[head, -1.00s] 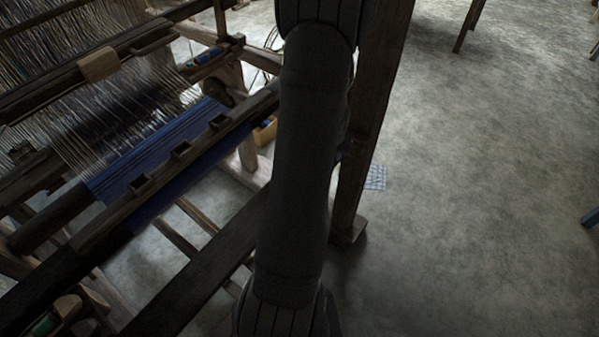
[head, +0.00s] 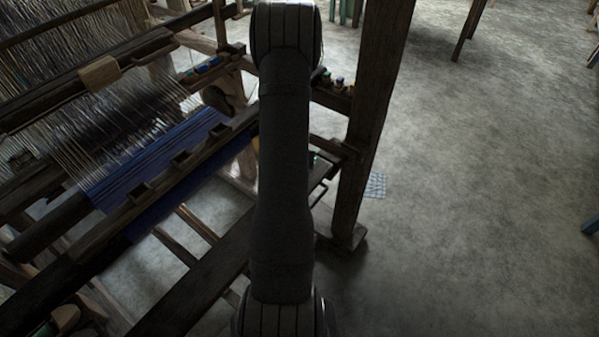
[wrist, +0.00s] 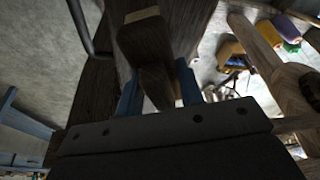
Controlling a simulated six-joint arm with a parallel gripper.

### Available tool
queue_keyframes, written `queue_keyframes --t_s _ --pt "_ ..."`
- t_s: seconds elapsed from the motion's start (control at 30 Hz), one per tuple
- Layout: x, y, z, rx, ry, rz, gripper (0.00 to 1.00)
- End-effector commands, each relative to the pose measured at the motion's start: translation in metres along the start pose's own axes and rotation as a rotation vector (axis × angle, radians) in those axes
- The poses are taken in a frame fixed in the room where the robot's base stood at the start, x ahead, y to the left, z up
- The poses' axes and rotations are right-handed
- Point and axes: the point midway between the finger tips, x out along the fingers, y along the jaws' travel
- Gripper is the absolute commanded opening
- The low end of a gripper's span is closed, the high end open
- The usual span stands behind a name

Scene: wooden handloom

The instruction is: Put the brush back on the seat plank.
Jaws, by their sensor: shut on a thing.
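My gripper (wrist: 157,85) shows in the wrist view, with a blue finger on each side of a brown wooden piece, the brush (wrist: 154,82). It is shut on the brush. The brush's far part lies over dark wood, and I cannot tell whether they touch. Its bristles cannot be made out. In the head view my arm hides the gripper and brush. A dark plank, apparently the seat plank (head: 205,284), runs diagonally in front of the loom and passes behind my arm.
The loom with blue cloth (head: 150,170) fills the left. A thick upright post (head: 372,130) stands right of my arm. Small spools (head: 338,82) sit on a ledge beside it; coloured spools (wrist: 292,47) show in the wrist view. The floor at right is mostly clear.

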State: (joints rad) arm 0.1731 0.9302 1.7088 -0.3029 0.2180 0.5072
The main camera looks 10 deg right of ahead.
Motion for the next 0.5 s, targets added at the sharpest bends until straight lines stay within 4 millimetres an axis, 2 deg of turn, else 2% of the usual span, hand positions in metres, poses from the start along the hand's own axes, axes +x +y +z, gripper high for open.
queue_keyframes --t_s 0.17,0.5 --pt "0.022 0.000 0.007 -0.001 -0.001 0.000 0.09" --pt "0.025 0.000 0.008 -0.001 0.000 0.000 0.09"
